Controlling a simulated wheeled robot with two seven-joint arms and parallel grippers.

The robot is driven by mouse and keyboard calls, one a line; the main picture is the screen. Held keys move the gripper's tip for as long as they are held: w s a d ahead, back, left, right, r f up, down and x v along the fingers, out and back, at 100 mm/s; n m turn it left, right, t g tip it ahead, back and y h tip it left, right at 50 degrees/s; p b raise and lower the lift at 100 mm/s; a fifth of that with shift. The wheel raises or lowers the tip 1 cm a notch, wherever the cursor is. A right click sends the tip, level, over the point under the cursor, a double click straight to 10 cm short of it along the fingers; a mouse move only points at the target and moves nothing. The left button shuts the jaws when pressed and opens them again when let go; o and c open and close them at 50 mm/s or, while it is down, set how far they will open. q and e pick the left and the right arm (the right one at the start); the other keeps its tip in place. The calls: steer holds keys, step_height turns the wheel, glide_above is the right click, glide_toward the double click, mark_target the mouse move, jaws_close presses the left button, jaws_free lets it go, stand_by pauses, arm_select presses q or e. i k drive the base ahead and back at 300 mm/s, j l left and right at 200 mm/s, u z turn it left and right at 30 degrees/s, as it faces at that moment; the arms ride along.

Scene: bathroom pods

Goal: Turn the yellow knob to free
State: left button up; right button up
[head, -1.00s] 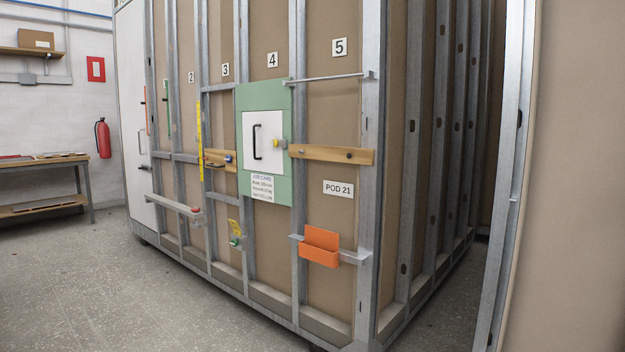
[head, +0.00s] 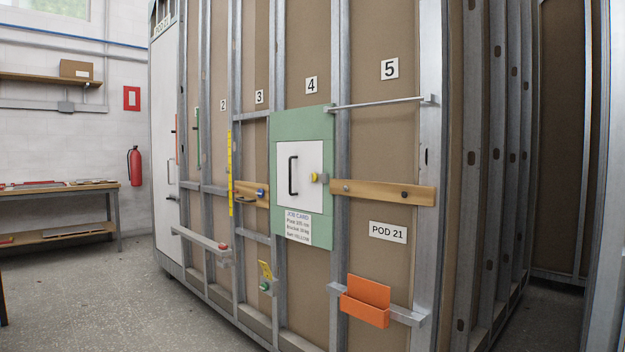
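A small yellow knob (head: 315,178) sits at the right edge of a white hatch door (head: 312,196) with a black vertical handle (head: 293,175). A grey piece shows beside the knob; its exact setting is too small to read. The hatch is set in a green panel (head: 285,125) under the number 4 on the pod wall, and looks closed. A job card (head: 298,226) hangs below it, its text too small to read surely. Neither of my grippers shows in the head view.
An orange bin (head: 366,302) sits on a low rail at the right. A thin bar (head: 380,103) and a wooden rail (head: 420,195) cross bay 5. A workbench (head: 60,190) stands far left. The floor (head: 110,300) in front is clear.

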mark_target(314, 177)
steer(key=i+z, duration=0.4)
steer(key=i, duration=0.7)
